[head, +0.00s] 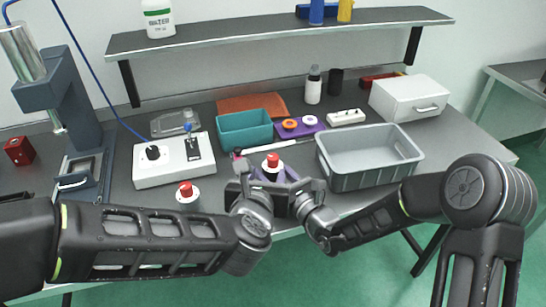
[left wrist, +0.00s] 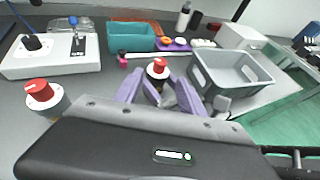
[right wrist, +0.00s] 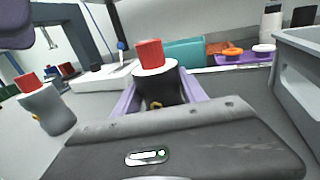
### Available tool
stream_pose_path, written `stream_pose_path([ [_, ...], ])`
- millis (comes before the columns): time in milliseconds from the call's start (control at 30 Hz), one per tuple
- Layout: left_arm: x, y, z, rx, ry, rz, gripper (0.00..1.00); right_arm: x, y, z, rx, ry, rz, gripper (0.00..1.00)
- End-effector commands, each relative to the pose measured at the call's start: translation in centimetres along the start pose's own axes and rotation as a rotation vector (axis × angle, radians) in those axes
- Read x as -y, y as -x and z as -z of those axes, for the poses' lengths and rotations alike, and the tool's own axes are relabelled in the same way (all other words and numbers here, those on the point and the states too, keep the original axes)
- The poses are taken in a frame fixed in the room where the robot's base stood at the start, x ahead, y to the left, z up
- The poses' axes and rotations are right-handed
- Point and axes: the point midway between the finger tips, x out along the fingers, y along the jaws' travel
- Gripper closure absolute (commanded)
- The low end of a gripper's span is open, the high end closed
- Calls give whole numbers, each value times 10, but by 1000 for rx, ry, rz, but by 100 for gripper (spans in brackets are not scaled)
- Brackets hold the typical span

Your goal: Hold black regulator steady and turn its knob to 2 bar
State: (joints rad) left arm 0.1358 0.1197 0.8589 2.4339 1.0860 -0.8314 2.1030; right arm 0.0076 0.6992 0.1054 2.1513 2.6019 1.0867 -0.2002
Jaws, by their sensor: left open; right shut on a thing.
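The black regulator (head: 271,175) stands on the bench at the middle, with a white dial collar and a red knob (head: 273,160) on top. In the right wrist view its black body (right wrist: 160,93) sits between the purple fingers of my right gripper (right wrist: 158,88), shut on it. My left gripper (left wrist: 158,92) is open, its purple fingers apart on either side of the regulator in the left wrist view, with the red knob (left wrist: 159,66) beyond them. I cannot read the dial marks. In the head view my wrists hide the regulator's lower part.
A grey regulator with a red knob (head: 187,195) stands to the left. Behind are a white control box (head: 174,172), a teal bin (head: 245,131) and a purple tray (head: 312,131) with rings. A grey crate (head: 368,180) stands right. A press (head: 62,100) stands far left.

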Motion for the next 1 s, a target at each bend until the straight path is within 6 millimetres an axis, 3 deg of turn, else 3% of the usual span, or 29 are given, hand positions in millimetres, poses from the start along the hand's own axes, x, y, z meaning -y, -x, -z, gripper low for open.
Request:
stream_pose_path([
  [467,1,-8,0,-2,0,3,53,0,0,0,1,0,0,100],
  [667,1,-33,1,-4,2,3,53,0,0,0,1,0,0,100],
  [1000,1,-97,0,-3,2,3,53,0,0,-1,1,0,0,100],
])
